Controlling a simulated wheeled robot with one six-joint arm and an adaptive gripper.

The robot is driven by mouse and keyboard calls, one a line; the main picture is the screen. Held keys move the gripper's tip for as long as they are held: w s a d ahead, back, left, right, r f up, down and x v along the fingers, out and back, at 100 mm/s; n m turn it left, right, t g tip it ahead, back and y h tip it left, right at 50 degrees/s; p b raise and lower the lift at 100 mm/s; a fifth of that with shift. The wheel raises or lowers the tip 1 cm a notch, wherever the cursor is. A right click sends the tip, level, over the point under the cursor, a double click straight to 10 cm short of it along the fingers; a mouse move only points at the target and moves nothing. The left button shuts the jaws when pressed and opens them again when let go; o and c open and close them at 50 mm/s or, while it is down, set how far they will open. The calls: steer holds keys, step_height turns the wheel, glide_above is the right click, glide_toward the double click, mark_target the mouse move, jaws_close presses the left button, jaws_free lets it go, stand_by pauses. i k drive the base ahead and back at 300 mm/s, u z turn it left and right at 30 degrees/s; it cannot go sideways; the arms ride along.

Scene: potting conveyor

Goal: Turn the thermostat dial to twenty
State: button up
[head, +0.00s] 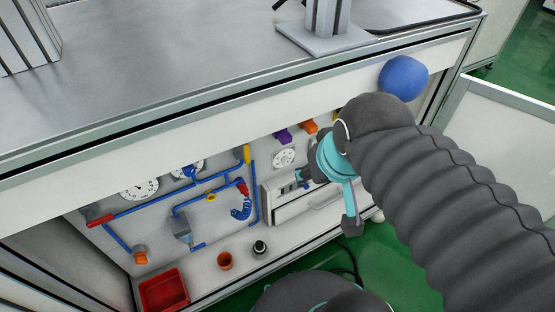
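A round white dial (284,157) with dark markings sits on the back panel under the bench, just left of my gripper. It is probably the thermostat dial; its numbers and setting are too small to read. My gripper (312,180), at the end of my dark ribbed arm with teal parts, is in front of the panel, right of and below the dial. It appears apart from the dial. Its fingers are partly hidden by the wrist and blend with the grey box behind, so I cannot tell their opening. I see nothing held.
A grey box (318,211) with a handle is behind my gripper. Purple (282,136) and orange (308,127) knobs are above. Blue pipes (165,205) and white gauges (140,188) are left. The bench edge (200,110) overhangs.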

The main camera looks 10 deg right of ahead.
mark_target(286, 161)
steer(key=z, duration=1.45)
steer(key=k, duration=0.9)
steer(key=u, duration=1.2)
steer(key=i, duration=0.5)
steer(key=u, duration=0.05)
